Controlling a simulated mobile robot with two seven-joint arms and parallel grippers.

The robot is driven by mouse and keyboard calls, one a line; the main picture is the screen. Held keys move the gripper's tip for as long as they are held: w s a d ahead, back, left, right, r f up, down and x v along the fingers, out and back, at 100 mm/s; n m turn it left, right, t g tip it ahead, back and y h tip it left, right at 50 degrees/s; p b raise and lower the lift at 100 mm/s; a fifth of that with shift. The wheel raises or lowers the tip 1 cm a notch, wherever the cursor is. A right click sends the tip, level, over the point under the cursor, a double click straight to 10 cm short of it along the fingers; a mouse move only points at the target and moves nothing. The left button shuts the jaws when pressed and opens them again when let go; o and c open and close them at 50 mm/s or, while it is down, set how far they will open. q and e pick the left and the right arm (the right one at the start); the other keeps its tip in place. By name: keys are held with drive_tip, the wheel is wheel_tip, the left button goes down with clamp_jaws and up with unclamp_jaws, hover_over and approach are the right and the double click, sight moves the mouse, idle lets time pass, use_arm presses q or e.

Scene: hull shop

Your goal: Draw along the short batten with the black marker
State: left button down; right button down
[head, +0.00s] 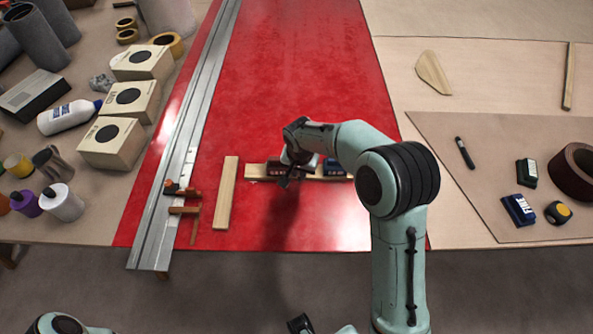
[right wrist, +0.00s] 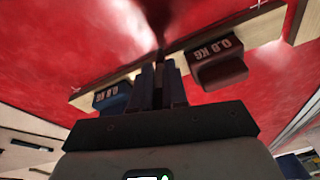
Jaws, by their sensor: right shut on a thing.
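The short batten (head: 254,171) lies crosswise on the red panel (head: 300,75). A dark red weight (head: 277,168) and a blue weight (head: 333,167) stand on it. Both also show in the right wrist view, red (right wrist: 220,66) and blue (right wrist: 112,96). My right gripper (right wrist: 159,85) is between the two weights, at the batten's edge. It is shut on a thin dark thing that looks like the black marker; the fingers hide most of it. Whether its tip touches the panel is unclear. My left gripper is not clearly in view.
Another batten (head: 226,193) and a long metal rail (head: 190,140) with clamps (head: 183,200) lie left of the short batten. A dark pen-like thing (head: 464,152), more weights (head: 519,209) and a tape roll (head: 576,170) lie on the right board. Boxes and bottles crowd the left.

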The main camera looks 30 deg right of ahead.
idle(0.3)
